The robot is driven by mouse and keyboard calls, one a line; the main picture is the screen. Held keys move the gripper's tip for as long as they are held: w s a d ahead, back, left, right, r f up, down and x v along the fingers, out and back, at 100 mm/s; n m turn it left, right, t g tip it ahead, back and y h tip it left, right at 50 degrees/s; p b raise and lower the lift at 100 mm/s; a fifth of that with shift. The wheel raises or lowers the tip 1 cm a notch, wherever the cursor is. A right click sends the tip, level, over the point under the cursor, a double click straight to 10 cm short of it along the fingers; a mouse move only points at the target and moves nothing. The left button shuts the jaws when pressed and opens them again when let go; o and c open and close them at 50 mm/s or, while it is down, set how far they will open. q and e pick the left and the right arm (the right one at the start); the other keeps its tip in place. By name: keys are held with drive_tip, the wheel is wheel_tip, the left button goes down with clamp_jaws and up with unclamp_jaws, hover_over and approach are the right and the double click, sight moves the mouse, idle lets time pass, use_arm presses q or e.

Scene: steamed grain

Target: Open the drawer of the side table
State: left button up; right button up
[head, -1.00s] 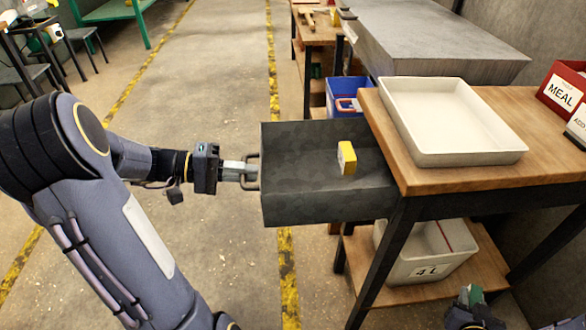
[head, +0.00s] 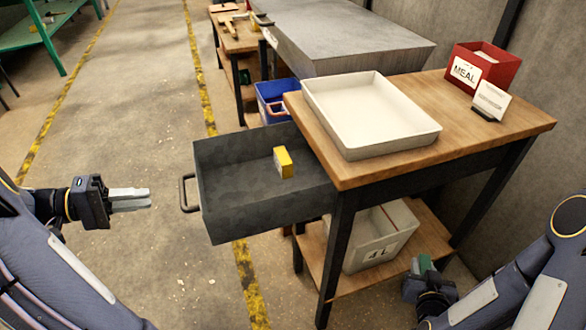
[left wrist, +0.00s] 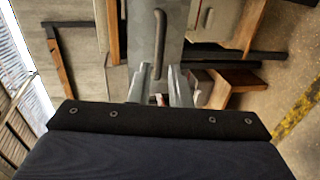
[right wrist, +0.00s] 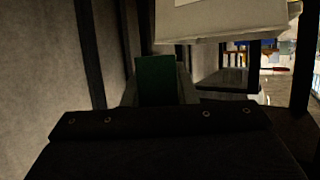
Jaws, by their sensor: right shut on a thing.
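The grey drawer (head: 225,190) of the wooden-topped side table (head: 455,125) stands pulled out to the left, with a small yellow box (head: 283,163) inside. Its bar handle (head: 184,193) is on the left-facing front and also shows in the left wrist view (left wrist: 159,45). My left gripper (head: 140,199) is left of the handle, apart from it, empty, with its fingers spread in the left wrist view (left wrist: 158,85). My right gripper (head: 422,268) is low at the right of the table and shut on a small green block (right wrist: 155,80).
A white tray (head: 430,137), a red MEAL bin (head: 495,70) and a small card stand are on the tabletop. A white 4 L bin (head: 380,250) sits on the lower shelf. A blue crate (head: 270,92) is behind the drawer.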

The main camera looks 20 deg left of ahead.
drive_tip(key=shift+r, duration=0.25)
use_arm(q)
drive_tip(key=v, duration=0.2)
drive_tip(key=shift+s+a, duration=0.15)
drive_tip(key=shift+a, duration=0.1)
